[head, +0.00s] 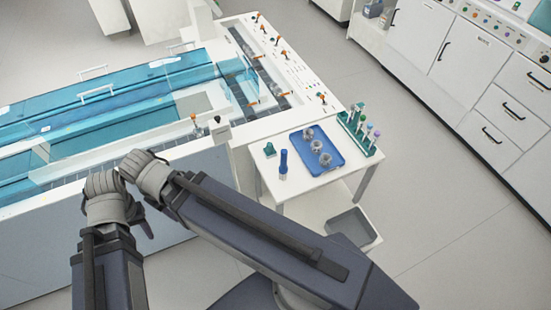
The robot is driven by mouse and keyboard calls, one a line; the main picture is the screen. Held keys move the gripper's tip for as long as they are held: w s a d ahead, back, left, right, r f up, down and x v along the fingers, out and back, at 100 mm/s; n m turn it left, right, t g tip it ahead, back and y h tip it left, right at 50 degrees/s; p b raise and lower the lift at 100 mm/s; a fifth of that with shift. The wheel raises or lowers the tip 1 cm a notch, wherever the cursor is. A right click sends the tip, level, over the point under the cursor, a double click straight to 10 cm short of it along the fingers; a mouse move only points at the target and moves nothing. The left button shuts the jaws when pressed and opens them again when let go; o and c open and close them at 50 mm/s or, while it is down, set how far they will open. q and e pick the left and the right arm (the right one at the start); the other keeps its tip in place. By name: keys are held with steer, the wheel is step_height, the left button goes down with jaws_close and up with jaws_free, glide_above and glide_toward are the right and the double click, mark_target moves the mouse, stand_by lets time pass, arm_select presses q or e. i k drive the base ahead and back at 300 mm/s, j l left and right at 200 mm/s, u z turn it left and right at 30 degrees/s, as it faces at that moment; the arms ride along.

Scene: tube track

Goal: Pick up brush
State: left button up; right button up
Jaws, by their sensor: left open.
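I cannot make out a brush for certain. A dark blue upright object (283,162) stands on the small white table (318,184), left of the blue tray; it is too small to identify. My left gripper (138,215) is at the left of the view, near the front wall of the track bench, with its dark fingers partly hidden by my arms. It is open, and I see nothing in it. My right arm crosses from the lower right to the grey wrist parts at the left. Its fingers do not show clearly. Both arms are away from the small table.
The blue tray (334,163) holds several clear glass vessels (317,146). A green rack (367,148) with several tubes stands at its right, and a small green object (270,149) at its left. The track bench (175,184) with blue clear covers fills the left. Open floor (440,220) lies right.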

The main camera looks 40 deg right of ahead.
mark_target(284, 169)
steer(key=k+j+z, duration=0.1)
steer(key=z, duration=0.35)
steer(key=k+j+z, duration=0.1)
steer(key=z, duration=1)
